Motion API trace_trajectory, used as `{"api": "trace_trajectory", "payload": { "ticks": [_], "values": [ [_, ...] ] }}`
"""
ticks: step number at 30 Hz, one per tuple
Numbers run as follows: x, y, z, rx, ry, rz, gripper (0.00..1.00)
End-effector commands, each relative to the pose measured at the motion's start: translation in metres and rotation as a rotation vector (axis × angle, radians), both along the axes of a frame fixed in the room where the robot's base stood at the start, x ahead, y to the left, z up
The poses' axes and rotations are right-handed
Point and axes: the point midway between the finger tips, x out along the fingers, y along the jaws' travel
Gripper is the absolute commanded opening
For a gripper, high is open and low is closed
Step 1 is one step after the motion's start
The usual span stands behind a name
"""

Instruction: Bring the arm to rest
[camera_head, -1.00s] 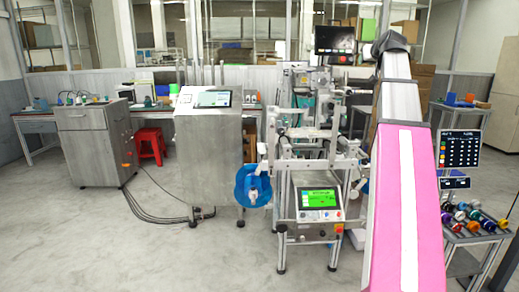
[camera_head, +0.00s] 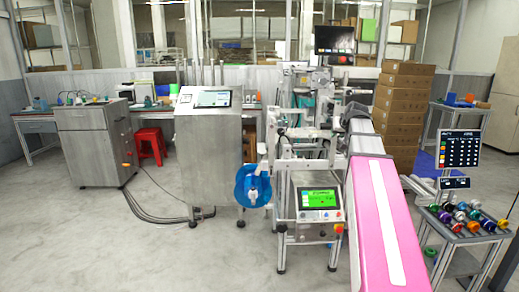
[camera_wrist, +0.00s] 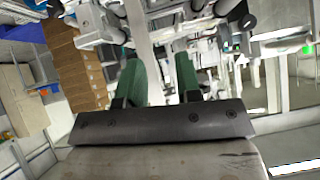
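My arm (camera_head: 384,215), with a pink upper cover and a white stripe, rises from the bottom right of the head view. It leans up and away toward the machine, and its dark grey far end (camera_head: 357,115) shows before the machine's right side. My gripper's fingers cannot be made out in the head view. In the wrist view my gripper (camera_wrist: 161,82) shows two green fingers standing apart with a clear gap. Nothing is held between them. Machine parts show beyond the fingertips.
The reel machine (camera_head: 310,150) stands in the middle with a blue reel (camera_head: 241,184) at its left. Stacked boxes (camera_head: 402,110) stand behind my arm. A side table (camera_head: 470,236) with several coloured rolls is at right. The floor at left front is clear.

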Motion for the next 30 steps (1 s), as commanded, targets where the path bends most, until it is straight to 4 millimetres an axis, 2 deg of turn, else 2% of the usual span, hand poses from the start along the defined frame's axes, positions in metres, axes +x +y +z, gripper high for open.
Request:
{"api": "trace_trajectory", "payload": {
  "ticks": [1,3,12,20,30],
  "values": [
    [-0.006,0.008,-0.022,0.003,0.032,0.004,0.32],
    [-0.011,0.016,-0.047,0.006,0.072,0.005,0.32],
    [-0.045,0.054,-0.151,0.007,0.244,0.010,0.32],
    [-0.086,0.083,-0.233,-0.003,0.392,0.012,0.32],
    [-0.153,0.117,-0.326,-0.035,0.582,0.013,0.32]
  ]
}}
